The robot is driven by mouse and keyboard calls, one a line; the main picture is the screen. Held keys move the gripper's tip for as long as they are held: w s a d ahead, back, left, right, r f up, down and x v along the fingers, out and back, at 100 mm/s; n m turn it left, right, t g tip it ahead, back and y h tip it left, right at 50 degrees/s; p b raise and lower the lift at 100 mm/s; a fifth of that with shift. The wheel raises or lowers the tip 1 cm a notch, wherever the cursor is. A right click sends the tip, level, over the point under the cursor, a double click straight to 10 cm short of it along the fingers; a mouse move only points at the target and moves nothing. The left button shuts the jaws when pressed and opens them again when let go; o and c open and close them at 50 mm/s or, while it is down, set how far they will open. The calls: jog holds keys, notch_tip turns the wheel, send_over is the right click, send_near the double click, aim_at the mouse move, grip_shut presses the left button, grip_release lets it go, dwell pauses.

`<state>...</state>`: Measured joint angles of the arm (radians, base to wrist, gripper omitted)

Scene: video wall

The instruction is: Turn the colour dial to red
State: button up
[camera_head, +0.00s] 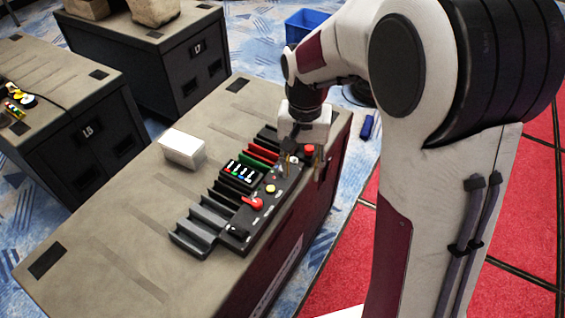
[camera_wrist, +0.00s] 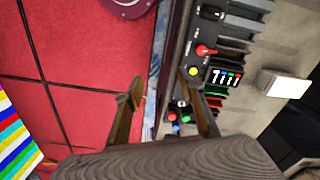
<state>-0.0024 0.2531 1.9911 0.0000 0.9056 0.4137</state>
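A black control panel (camera_head: 237,232) lies along the right side of the long grey-topped case. A small dark knob with a pale mark (camera_wrist: 181,104) sits on it, near red, green and blue spots (camera_wrist: 175,118); it may be the colour dial, but its setting is too small to read. My gripper (camera_head: 303,164) is over the far end of the panel, pointing down, and partly hides that end. In the wrist view its two fingers (camera_wrist: 162,84) are apart with nothing between them. The right finger overlaps the panel's edge; the left is over the red floor.
A white box (camera_head: 183,148) stands on the case to the left. A blue bin (camera_head: 305,24) is on the floor behind.

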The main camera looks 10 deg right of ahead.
jog(key=w+f+m, duration=0.3)
jog(key=w, duration=0.2)
jog(key=w+f+m, duration=0.3)
jog(key=w+m, duration=0.1)
jog(key=w, duration=0.1)
jog(key=w+f+m, duration=0.4)
jog(key=w, duration=0.1)
jog(key=shift+w+f, duration=0.1)
jog(key=shift+w, duration=0.3)
jog(key=shift+w+m, duration=0.25)
jog(key=shift+m, duration=1.25)
jog(key=shift+f, duration=3.75)
